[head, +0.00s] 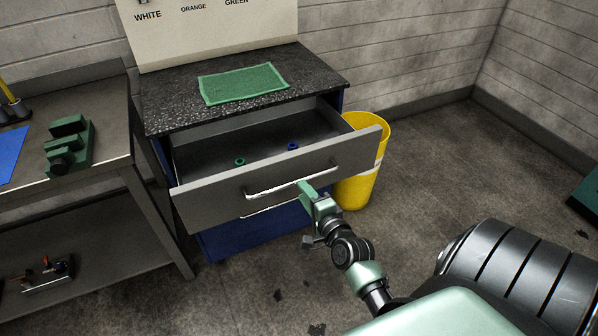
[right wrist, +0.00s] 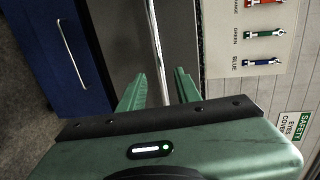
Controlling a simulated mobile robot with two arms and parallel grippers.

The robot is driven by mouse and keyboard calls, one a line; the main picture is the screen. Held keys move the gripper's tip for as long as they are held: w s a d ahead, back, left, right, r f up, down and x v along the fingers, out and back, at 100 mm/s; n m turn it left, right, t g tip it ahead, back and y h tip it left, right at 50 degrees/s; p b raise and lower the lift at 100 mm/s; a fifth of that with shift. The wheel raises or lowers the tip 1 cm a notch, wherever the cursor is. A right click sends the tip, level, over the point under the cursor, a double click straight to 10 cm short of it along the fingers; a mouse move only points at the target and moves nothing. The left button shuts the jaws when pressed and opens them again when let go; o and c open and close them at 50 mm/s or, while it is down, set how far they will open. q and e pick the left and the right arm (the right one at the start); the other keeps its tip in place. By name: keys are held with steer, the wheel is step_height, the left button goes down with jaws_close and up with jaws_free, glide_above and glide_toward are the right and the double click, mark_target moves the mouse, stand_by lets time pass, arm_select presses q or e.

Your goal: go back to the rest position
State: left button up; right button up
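My right gripper (head: 306,188) is at the front of the open grey drawer (head: 220,188), by the right part of its bar handle (head: 290,182). In the right wrist view its two green fingers (right wrist: 158,88) stand apart, with the handle (right wrist: 157,45) showing between them. They do not appear closed on it; whether they touch it I cannot tell. A green ring (head: 239,161) and a blue ring (head: 293,146) lie inside the drawer. My left gripper is not in view.
A green mat (head: 243,83) lies on the dark cabinet top (head: 180,105). A yellow bin (head: 372,160) stands right of the drawer. A workbench (head: 110,135) with a green vise (head: 70,147) is at the left. The floor (head: 450,160) at the right is mostly clear.

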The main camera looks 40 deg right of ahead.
steer(key=shift+s+a+r, duration=0.1)
steer(key=shift+s+a, duration=0.05)
steer(key=shift+s, duration=0.55)
steer(key=s+a+f+n+g+y, duration=0.15)
steer(key=s+a+f+n, duration=0.25)
steer(key=f, duration=0.6)
steer(key=s+a+f+n+g+y, duration=0.1)
steer(key=s+a+f+n+g, duration=0.25)
steer(key=f, duration=0.75)
steer(key=s+a+f+n+g+y, duration=0.15)
steer(key=s+a+f+n, duration=0.3)
steer(key=f, duration=0.55)
steer(key=s+a+f+n+g, duration=0.1)
steer(key=s+f+n+g, duration=0.3)
steer(key=s, duration=1)
steer(key=s+a+f+n+g, duration=0.1)
steer(key=s+f+n+g, duration=0.3)
steer(key=s+f+n, duration=0.3)
steer(key=s+f, duration=0.4)
steer(key=s, duration=0.2)
steer(key=shift+s+a, duration=0.3)
steer(key=shift+s, duration=0.1)
steer(key=shift+f, duration=0.1)
